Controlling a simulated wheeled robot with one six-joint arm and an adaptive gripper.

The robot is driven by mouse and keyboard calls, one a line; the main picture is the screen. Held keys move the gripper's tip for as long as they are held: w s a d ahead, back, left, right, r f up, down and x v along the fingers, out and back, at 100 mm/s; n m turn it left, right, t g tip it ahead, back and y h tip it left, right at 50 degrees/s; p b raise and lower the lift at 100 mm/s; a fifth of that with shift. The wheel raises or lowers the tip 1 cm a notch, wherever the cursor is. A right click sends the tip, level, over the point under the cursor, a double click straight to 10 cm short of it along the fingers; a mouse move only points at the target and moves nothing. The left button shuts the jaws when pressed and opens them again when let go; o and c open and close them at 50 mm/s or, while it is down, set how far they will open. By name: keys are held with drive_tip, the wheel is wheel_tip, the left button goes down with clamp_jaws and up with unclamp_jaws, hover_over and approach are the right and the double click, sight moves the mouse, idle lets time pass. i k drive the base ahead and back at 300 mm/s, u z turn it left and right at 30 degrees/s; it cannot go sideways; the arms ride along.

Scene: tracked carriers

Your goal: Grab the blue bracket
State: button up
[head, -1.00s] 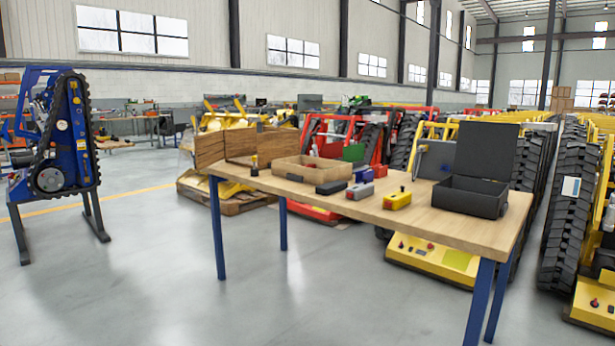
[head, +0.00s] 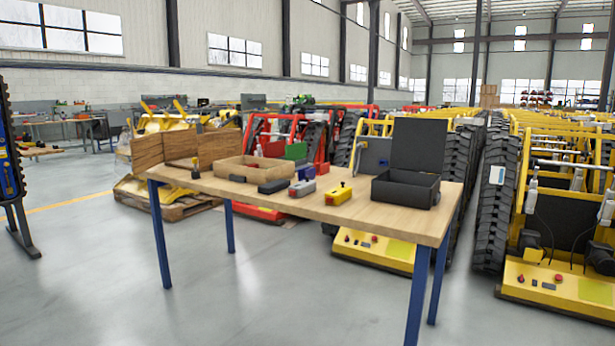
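My gripper does not show in the head view.
The table also bears a wooden tray (head: 228,171), a black bar (head: 273,187), a yellow box (head: 338,196) and an open black case (head: 404,190). Tracked yellow carriers (head: 553,283) stand behind and right. The grey floor (head: 90,280) in front and left is clear.

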sight(307, 174)
drive_tip(key=u, duration=0.75)
drive_tip(key=i, duration=1)
drive_tip(key=u, duration=0.45)
drive_tip(key=i, duration=0.9)
drive_tip(key=z, duration=1.1)
drive_tip(key=i, duration=0.65)
drive_tip(key=z, duration=0.75)
